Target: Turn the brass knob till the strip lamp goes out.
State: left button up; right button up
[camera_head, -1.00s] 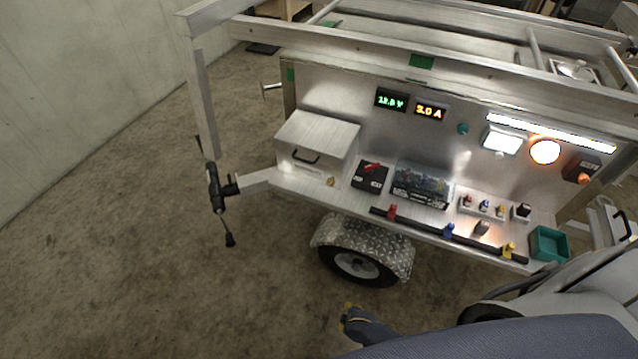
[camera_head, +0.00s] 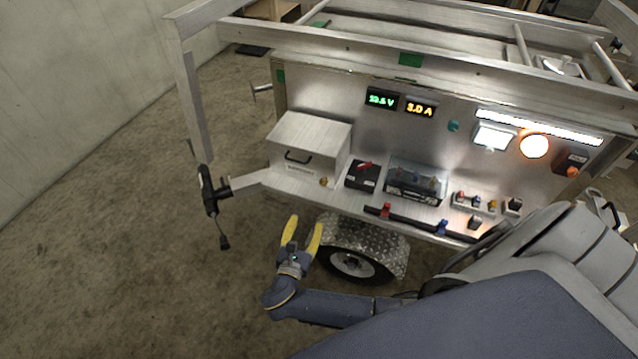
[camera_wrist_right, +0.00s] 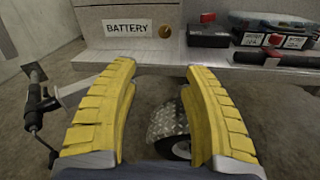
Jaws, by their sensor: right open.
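The brass knob (camera_head: 323,182) is small and round, low on the front of the silver battery box (camera_head: 310,138). In the right wrist view the knob (camera_wrist_right: 165,31) sits just right of the BATTERY label, straight beyond my fingers. The strip lamp (camera_head: 540,127) glows white along the upper right of the trailer panel. My right gripper (camera_head: 304,224) has yellow fingers, spread and empty, pointing up toward the box. It is below and in front of the knob, apart from it; its fingers also frame the right wrist view (camera_wrist_right: 158,67). My left gripper is not seen.
A round orange lamp (camera_head: 534,146) and a square white lamp (camera_head: 493,136) are also lit. A black switch box (camera_head: 362,175) with a red lever stands right of the battery box. The wheel fender (camera_head: 365,238) is below. Open floor lies left.

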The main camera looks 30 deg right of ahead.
aim_at(323, 184)
jog(key=shift+n+h, duration=0.3)
jog(key=x, duration=1.7)
jog(key=shift+d+r, duration=0.3)
jog(key=shift+d, duration=0.15)
jog(key=shift+s, duration=0.1)
grip_shut()
